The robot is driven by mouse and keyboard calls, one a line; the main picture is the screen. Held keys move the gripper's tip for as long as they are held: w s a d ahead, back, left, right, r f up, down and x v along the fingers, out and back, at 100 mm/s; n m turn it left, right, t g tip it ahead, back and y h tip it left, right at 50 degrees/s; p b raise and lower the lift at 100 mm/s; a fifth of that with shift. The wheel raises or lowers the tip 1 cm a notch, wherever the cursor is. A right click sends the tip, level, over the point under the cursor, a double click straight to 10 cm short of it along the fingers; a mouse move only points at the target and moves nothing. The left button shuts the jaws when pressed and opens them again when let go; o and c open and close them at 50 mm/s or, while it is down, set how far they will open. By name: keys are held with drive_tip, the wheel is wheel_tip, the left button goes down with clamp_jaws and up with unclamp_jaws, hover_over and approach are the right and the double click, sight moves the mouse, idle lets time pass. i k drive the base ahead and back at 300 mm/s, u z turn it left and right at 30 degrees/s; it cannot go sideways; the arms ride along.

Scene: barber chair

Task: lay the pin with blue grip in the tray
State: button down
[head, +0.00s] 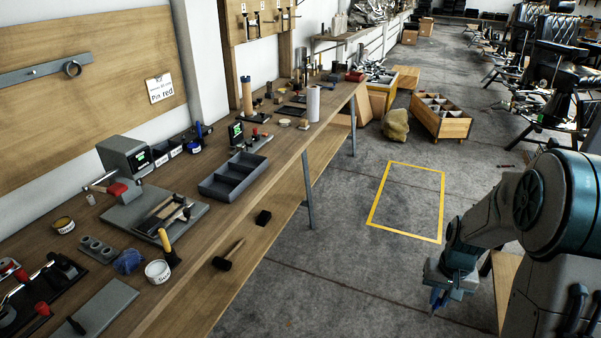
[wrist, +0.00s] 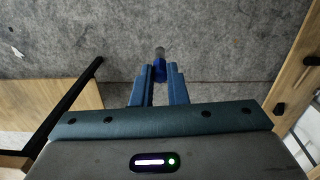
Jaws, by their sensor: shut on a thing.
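My gripper (head: 440,293) hangs over the grey floor at the lower right in the head view, well to the right of the bench. In the wrist view my gripper (wrist: 160,84) is shut on the pin with blue grip (wrist: 160,70). Its blue part sits between the fingertips and a grey end points away from them. In the head view only a small blue bit shows at the fingertips. The dark grey tray (head: 219,197), with several compartments, stands on the bench. Its compartments look empty. The pin is far from the tray.
Open floor with a yellow outline (head: 409,234) lies between.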

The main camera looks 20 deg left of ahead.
sight(236, 175)
drive_tip(key=z, duration=0.05)
drive_tip(key=i, duration=2.75)
drive_tip(key=u, duration=2.85)
